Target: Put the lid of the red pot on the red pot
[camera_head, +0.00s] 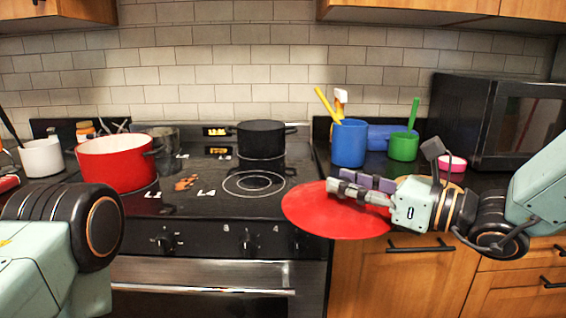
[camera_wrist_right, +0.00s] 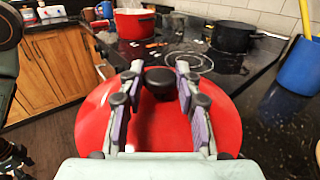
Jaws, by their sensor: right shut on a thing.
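The red pot (camera_head: 117,165) stands open, without a cover, on the left side of the stove. It also shows at the top of the right wrist view (camera_wrist_right: 134,23). The red lid (camera_head: 322,214) is a wide disc with a black knob (camera_wrist_right: 160,80). My right gripper (camera_head: 345,188) is shut on the lid, its fingers on either side of the knob. It holds the lid in front of the counter edge, right of the stove and well apart from the pot. My left arm shows at the lower left of the head view, but its gripper is out of view.
A black pot (camera_head: 261,139) sits at the back of the stove (camera_head: 222,205). A blue cup (camera_head: 349,143) with utensils, a green cup (camera_head: 403,146) and a pink cup (camera_head: 453,164) stand on the right counter near a black microwave (camera_head: 490,115). A white cup (camera_head: 42,157) stands left of the red pot.

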